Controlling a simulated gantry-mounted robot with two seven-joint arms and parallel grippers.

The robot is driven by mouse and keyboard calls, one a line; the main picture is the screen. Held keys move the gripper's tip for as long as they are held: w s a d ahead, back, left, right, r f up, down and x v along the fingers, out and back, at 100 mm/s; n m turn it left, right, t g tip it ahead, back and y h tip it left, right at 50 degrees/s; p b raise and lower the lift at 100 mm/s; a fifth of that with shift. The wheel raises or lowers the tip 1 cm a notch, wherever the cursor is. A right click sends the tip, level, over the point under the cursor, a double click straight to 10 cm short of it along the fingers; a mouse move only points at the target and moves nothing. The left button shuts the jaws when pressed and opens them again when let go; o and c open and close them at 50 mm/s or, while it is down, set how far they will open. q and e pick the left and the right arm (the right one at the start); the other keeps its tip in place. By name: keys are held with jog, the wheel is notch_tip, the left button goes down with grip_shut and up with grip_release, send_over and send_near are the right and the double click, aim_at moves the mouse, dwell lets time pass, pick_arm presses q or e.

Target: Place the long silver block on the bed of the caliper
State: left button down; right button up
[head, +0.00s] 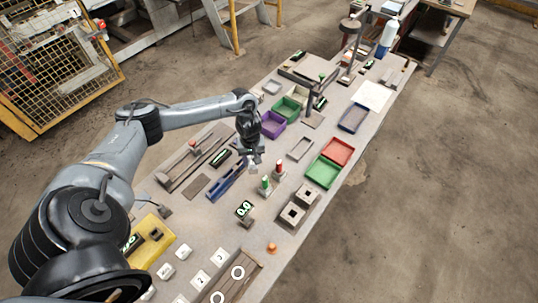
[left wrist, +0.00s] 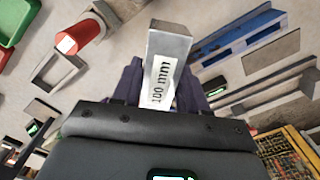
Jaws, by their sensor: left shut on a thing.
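The long silver block (left wrist: 163,70) bears the label "100 mm" and is held between the dark fingers of my left gripper (left wrist: 160,95) in the left wrist view. Its free end sticks out beyond the fingers. In the head view my left gripper (head: 252,158) is over the middle of the table, just right of a blue slotted holder (head: 226,182); the block is too small to make out clearly there. A long grey-brown fixture (head: 186,167) left of the holder looks like the caliper, with a green-digit display (head: 221,157) beside it. My right gripper is not in view.
A purple bin (head: 272,129), a red tray (head: 338,151) and a green tray (head: 323,172) lie farther off. A small display (head: 244,209) stands nearer the front.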

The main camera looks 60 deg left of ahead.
pick_arm(q)
send_over(252, 179)
notch_tip(252, 179, down, 7)
jog(key=shift+w+r+b, duration=0.1)
jog(key=shift+b, duration=0.25)
jog(key=shift+f+b, duration=0.3)
jog(key=shift+f, duration=1.8)
jog(key=shift+a+f, duration=0.1)
jog(key=shift+f, duration=0.1)
jog(key=c, duration=0.6)
grip_release()
jog(key=shift+f, duration=0.1)
notch_tip(252, 179, up, 12)
jog(key=shift+r+p, duration=0.15)
jog(key=shift+p, duration=0.6)
